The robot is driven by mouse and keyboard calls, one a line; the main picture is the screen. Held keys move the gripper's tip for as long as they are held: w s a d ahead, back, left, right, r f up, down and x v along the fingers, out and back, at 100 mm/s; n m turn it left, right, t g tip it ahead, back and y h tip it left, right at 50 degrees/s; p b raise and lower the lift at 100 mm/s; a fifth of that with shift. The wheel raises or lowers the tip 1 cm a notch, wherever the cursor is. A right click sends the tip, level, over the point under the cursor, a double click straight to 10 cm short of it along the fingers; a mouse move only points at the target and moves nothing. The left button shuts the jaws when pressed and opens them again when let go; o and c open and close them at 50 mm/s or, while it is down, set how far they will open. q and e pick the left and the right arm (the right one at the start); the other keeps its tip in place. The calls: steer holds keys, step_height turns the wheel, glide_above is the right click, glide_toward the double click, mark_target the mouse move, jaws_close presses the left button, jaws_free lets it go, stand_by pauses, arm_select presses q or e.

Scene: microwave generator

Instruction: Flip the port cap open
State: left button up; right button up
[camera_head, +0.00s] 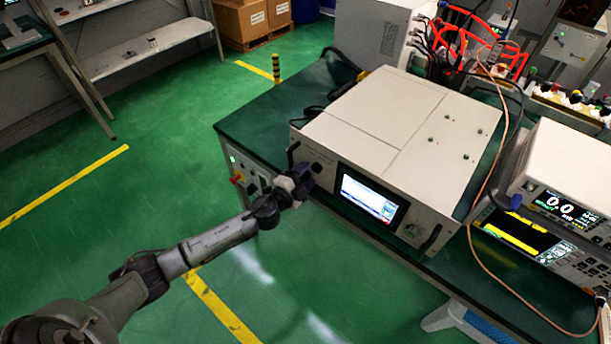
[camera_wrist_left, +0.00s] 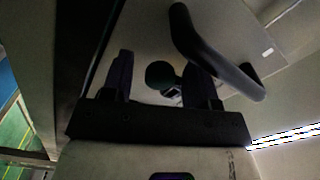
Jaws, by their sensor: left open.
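The microwave generator (camera_head: 375,125) is a large pale box on the green bench, with a lit screen on its front panel. My left gripper (camera_head: 308,180) is at the left part of that panel, beside the screen. In the left wrist view, a dark round cap (camera_wrist_left: 160,74) on the panel shows between the two open fingers, with gaps on both sides. A small pale-edged part shows just below the cap; its detail is too dark to tell. The cap looks closed. In the head view, the gripper partly hides this area. My right gripper is out of view.
A black handle (camera_wrist_left: 215,55) stands out from the panel close to the right finger; it also shows in the head view (camera_head: 292,155). The screen (camera_head: 369,198) is just right of the gripper. Bench instruments (camera_head: 560,200) and cables are at the right.

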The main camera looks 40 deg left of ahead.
arm_select(q)
steer(key=shift+w, duration=0.1)
steer(key=c, duration=0.9)
steer(key=shift+a+m, duration=0.35)
steer(key=shift+m, duration=0.85)
steer(key=o, duration=0.9)
